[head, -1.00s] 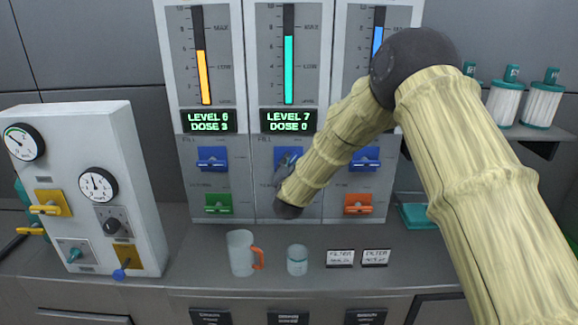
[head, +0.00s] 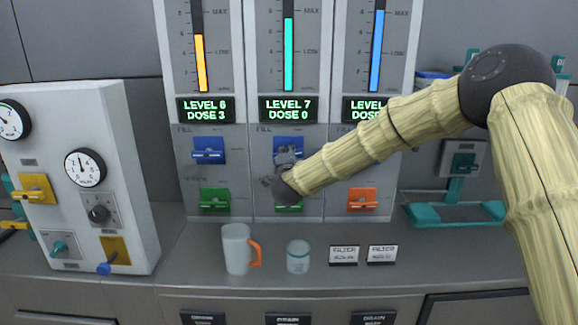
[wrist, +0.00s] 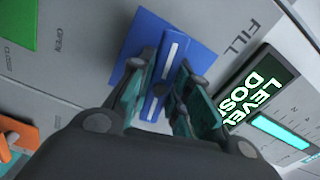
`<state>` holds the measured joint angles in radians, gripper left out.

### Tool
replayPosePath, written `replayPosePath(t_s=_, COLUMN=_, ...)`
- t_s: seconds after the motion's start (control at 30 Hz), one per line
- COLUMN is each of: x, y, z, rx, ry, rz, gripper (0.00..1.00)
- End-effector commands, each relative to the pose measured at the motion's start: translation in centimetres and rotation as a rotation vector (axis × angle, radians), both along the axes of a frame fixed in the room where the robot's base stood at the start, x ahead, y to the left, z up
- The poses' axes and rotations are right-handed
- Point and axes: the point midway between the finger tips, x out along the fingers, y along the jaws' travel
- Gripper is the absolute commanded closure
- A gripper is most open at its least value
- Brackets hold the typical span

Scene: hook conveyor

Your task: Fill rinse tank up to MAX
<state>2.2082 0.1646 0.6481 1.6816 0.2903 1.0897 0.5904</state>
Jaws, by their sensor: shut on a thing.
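Three tank panels stand side by side, and I cannot read which one is named rinse. The middle panel's teal level column (head: 289,55) stands a little below the MAX mark; its display (head: 288,109) reads LEVEL 7, DOSE 0. My gripper (head: 284,160) is at this panel's blue FILL lever (head: 288,144). In the wrist view my gripper (wrist: 162,88) has its fingers on both sides of the blue lever (wrist: 168,68), shut on it. The middle green lever (head: 289,208) below is mostly hidden behind my gripper.
The left panel has an orange column (head: 200,62) at LEVEL 6; the right panel's blue column (head: 378,50) is near MAX, its display partly hidden by my arm. A mug (head: 237,249) and a jar (head: 298,257) stand on the counter below. A gauge box (head: 85,220) stands left.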

Motion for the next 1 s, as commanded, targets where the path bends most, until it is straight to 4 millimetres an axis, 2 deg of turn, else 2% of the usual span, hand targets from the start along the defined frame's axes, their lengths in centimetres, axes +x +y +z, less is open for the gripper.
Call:
replayPosePath(t_s=0.03, x=0.01, y=-0.11, z=-0.54, rx=0.031, ry=0.002, rz=-0.001, gripper=1.00)
replayPosePath(t_s=0.4, x=0.00, y=-0.09, z=-0.23, rx=0.168, ry=0.002, rz=-0.002, gripper=1.00)
replayPosePath(t_s=0.9, x=0.01, y=-0.08, z=-0.12, rx=0.185, ry=0.002, rz=-0.001, gripper=1.00)
replayPosePath(t_s=0.93, x=0.01, y=-0.08, z=-0.12, rx=0.184, ry=0.002, rz=-0.001, gripper=0.79)
replayPosePath(t_s=1.0, x=0.01, y=-0.06, z=-0.11, rx=0.184, ry=0.002, rz=-0.001, gripper=0.67)
